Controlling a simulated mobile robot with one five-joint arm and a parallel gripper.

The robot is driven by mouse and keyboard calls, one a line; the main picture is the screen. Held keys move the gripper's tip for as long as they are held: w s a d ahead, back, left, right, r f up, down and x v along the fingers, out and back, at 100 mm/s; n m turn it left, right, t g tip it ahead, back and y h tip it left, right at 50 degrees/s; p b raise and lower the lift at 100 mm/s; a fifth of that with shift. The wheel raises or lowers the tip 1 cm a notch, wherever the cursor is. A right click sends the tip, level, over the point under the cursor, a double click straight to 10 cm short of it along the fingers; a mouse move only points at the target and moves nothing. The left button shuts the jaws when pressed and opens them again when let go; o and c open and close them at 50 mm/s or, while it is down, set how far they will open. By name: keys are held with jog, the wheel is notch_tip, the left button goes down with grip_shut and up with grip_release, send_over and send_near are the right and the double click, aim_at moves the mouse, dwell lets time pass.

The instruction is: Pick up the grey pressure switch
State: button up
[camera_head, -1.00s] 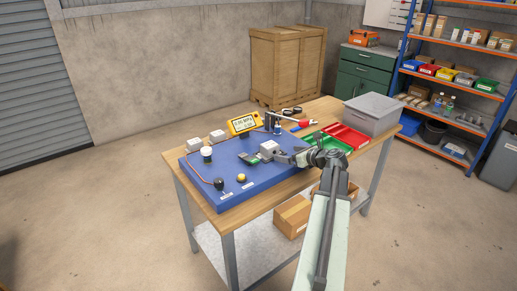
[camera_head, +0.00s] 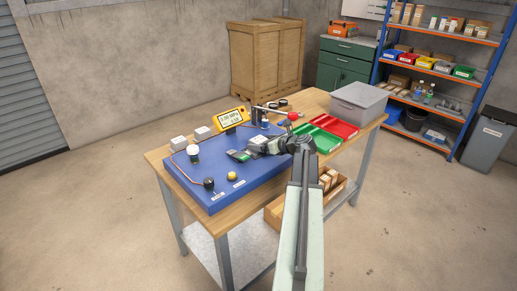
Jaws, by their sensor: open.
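A small light-grey box, which looks like the grey pressure switch (camera_head: 257,141), sits on the blue mat (camera_head: 220,186) on the workbench. My arm comes in from the lower right. My gripper (camera_head: 268,148) is open at the near right side of the grey box and partly covers it. The fingertips are too small to tell whether they reach around the box or only stand beside it. A dark-and-green part (camera_head: 238,155) lies on the mat just left of it.
A yellow gauge display (camera_head: 230,118) and a red-tipped tool (camera_head: 292,116) are behind. Green (camera_head: 325,142) and red (camera_head: 335,125) trays and a grey bin (camera_head: 358,104) are at right. Two pale boxes, a white-topped fitting (camera_head: 193,152), a black knob (camera_head: 209,184) and a brass ball (camera_head: 231,176) are at left.

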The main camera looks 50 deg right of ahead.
aim_at(259, 139)
jog(key=x, duration=0.2)
jog(key=shift+w+f+b, duration=0.2)
jog(key=shift+w+b, duration=0.1)
jog(key=shift+s+r, duration=0.1)
grip_shut()
jog(key=shift+r, duration=0.1)
notch_tip(259, 139, up, 4)
jog(key=p, duration=0.4)
jog(key=s+a, duration=0.3)
jog(key=s, duration=0.4)
jog(key=s+a+p, duration=0.1)
jog(key=s+a, duration=0.1)
jog(key=s, duration=0.6)
jog(key=shift+a+r, duration=0.35)
jog(key=shift+r, duration=0.05)
